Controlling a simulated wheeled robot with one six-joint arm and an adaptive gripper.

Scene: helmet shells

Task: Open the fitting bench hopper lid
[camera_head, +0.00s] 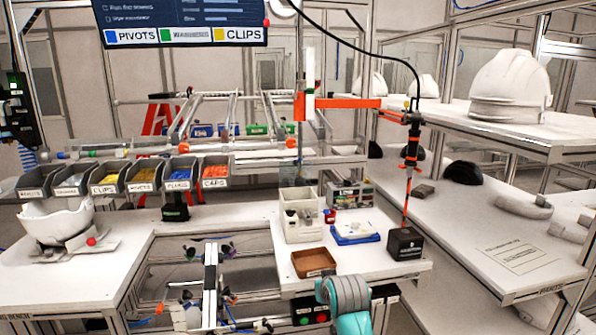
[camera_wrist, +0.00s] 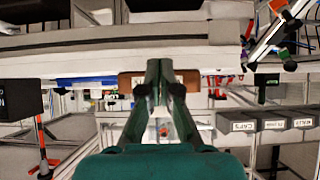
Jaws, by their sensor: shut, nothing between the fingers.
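No part in view is clearly marked as the hopper or its lid. A cream box-like unit with openings in its front (camera_head: 298,212) stands upright on the fitting bench (camera_head: 262,228), behind a brown tray (camera_head: 313,262); I cannot tell whether it is the hopper. My gripper (camera_wrist: 160,70) shows in the wrist view with its dark green fingers together, holding nothing. The brown tray shows partly behind the fingertips there (camera_wrist: 188,82). In the head view my grey and teal arm is at the bottom, in front of the bench; the fingers are not clear there.
Labelled small-parts bins (camera_head: 140,177) line a rack at the left. A white helmet shell (camera_head: 57,221) rests in a stand at far left. A black box (camera_head: 404,243) stands under a hanging orange-and-black tool (camera_head: 411,150). A blue-and-white item (camera_head: 355,234) lies near the cream unit.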

